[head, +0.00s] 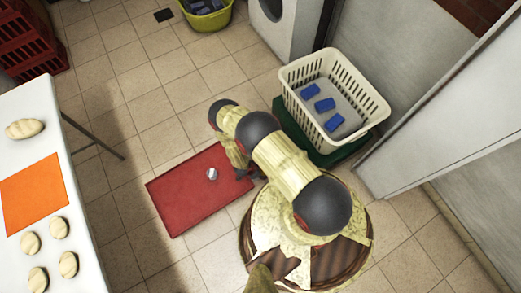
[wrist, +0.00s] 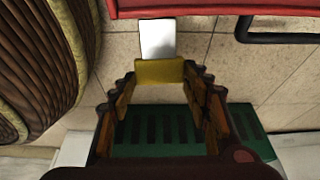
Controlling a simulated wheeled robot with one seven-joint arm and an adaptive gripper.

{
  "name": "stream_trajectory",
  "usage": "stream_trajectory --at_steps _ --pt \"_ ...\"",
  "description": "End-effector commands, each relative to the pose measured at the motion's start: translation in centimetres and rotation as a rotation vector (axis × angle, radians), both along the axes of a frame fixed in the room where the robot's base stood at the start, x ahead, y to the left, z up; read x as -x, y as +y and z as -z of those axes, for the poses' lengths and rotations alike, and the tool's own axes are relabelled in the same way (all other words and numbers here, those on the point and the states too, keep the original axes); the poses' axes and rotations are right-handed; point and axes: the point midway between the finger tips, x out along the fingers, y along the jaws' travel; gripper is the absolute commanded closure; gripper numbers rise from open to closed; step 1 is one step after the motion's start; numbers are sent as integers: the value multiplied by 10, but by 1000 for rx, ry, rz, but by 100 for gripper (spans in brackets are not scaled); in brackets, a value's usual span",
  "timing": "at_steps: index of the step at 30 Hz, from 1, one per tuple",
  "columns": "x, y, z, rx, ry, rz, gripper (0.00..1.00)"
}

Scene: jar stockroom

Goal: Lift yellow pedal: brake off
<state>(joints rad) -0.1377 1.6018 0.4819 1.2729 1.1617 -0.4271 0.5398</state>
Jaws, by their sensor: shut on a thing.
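The yellow pedal (wrist: 158,72) is in the wrist view, at the end of a pale plate (wrist: 157,38) that reaches up to the edge of a red platform (wrist: 230,9). My gripper (wrist: 160,80) is closed on the pedal, with one finger at each side of it. In the head view the red platform (head: 182,203) lies low on the floor, and my arm bends down at its right edge. There the pedal and fingertips are hidden behind my arm. I cannot tell the brake's state.
A small pale round object (head: 211,173) is on the red platform. A cream basket (head: 345,134) with blue blocks stands on a green base (head: 362,142) close right. A white table (head: 45,138) is at left. Tiled floor is free beyond the platform. A black handle (wrist: 285,38) shows.

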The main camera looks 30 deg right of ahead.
Motion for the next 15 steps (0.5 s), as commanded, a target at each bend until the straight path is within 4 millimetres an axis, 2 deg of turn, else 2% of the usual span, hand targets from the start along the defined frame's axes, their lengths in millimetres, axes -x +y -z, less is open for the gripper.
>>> stream_trajectory --at_steps 4,5,15 --pt "1 0 0 0 2 -2 98" --pt "1 0 0 -1 2 -2 51" --pt "0 0 0 -1 1 -2 33"
